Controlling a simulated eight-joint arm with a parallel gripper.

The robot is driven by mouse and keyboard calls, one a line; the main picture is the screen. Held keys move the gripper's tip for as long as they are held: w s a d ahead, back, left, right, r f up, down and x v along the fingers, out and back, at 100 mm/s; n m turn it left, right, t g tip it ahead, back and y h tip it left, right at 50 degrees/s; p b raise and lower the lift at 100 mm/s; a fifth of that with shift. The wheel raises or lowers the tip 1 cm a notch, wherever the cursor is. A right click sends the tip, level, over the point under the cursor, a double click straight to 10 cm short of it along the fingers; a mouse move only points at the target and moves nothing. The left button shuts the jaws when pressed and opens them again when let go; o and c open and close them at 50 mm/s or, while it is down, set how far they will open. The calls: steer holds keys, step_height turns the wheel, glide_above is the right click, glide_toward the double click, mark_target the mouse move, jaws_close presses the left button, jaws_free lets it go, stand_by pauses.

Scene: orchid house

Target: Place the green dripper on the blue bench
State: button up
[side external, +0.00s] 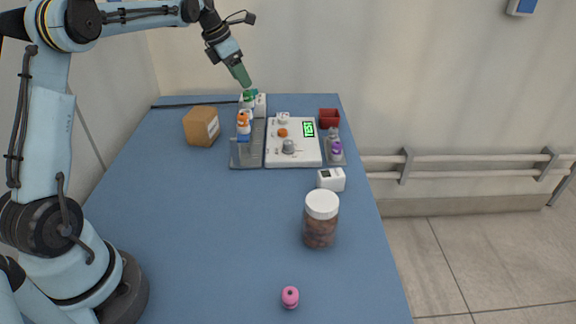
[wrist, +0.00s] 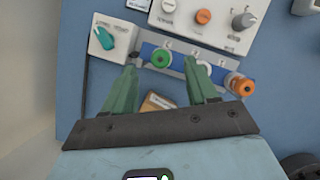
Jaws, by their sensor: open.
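The green dripper (side external: 250,96) stands at the far end of the grey rack, near the back of the blue bench (side external: 200,230). In the wrist view the green dripper (wrist: 161,57) shows from above as a round green top with a pale centre, set in the rack. My gripper (side external: 243,82) is above the dripper, pointing down at a tilt. In the wrist view my gripper (wrist: 164,70) is open with green fingers, one on each side of the dripper's top in the picture. Nothing is held. The dripper's lower part is mostly hidden.
A white and an orange dripper (side external: 243,121) stand in the same rack. A white panel device (side external: 310,152) is right of it, a cardboard box (side external: 200,128) left. A brown jar (side external: 320,228) and pink item (side external: 290,296) stand nearer. The bench's left middle is clear.

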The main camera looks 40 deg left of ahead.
mark_target(246, 91)
steer(key=shift+s+x, duration=0.1)
steer(key=shift+x, duration=1.05)
steer(key=shift+s+x, duration=0.15)
steer(key=shift+x, duration=1)
steer(key=shift+f, duration=0.1)
jaws_close()
